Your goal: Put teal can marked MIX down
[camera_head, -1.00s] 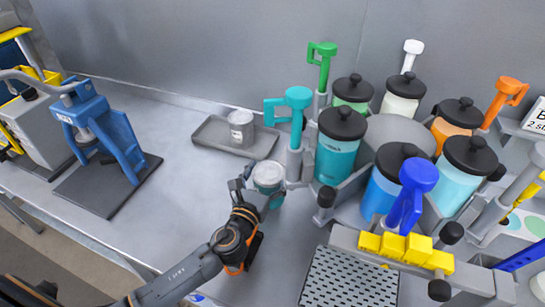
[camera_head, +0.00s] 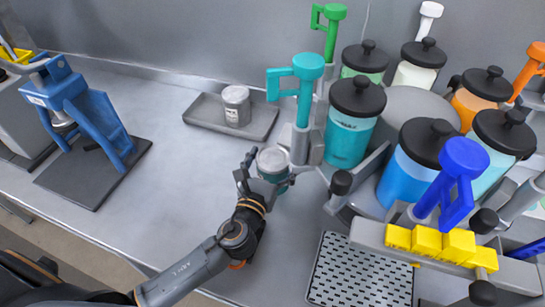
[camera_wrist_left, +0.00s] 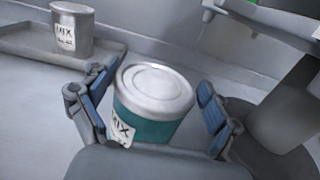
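The teal can marked MIX (camera_head: 281,186) has a silver lid and stands upright at my left gripper (camera_head: 258,172), in front of the teal tap post. In the left wrist view the can (camera_wrist_left: 158,128) sits between the two blue-padded fingers (camera_wrist_left: 158,98), which close in on its sides; its MIX label is partly hidden at lower left. The gripper looks shut on it. The can is low over the grey bench (camera_head: 180,215); I cannot tell whether its base touches. My right gripper is not in view.
A second MIX can (camera_head: 236,106) stands on a grey tray (camera_head: 195,113) behind. The drum carousel with lidded drums (camera_head: 352,125) and a teal-handled tap (camera_head: 297,88) crowds the right. A perforated plate (camera_head: 360,280) lies in front. A blue press (camera_head: 95,120) stands left. The bench between is clear.

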